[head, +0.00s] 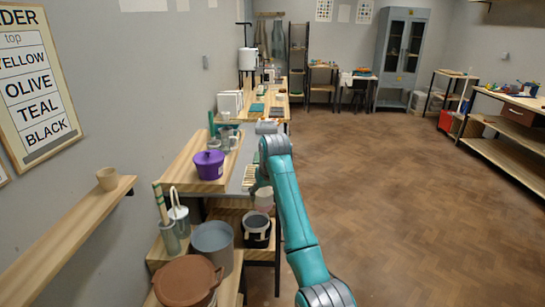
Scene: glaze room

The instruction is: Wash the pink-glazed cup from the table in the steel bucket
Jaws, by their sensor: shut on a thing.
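A pale pink cup (264,199) hangs just above a dark-mouthed bucket with light patches on its side (257,231), beside the table's near end. My gripper (260,187) points down from the teal arm and is shut on the cup; the arm partly hides its fingers. A larger grey bucket (212,246) stands to the left on the low shelf. I cannot tell for sure from their finish which bucket is steel.
A purple lidded pot (209,165) stands on the wooden table (190,160). A brown lidded bin (186,281) and a brush holder (179,215) are near the grey bucket. A small tan cup (107,179) sits on the wall shelf. The floor (400,190) at right is clear.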

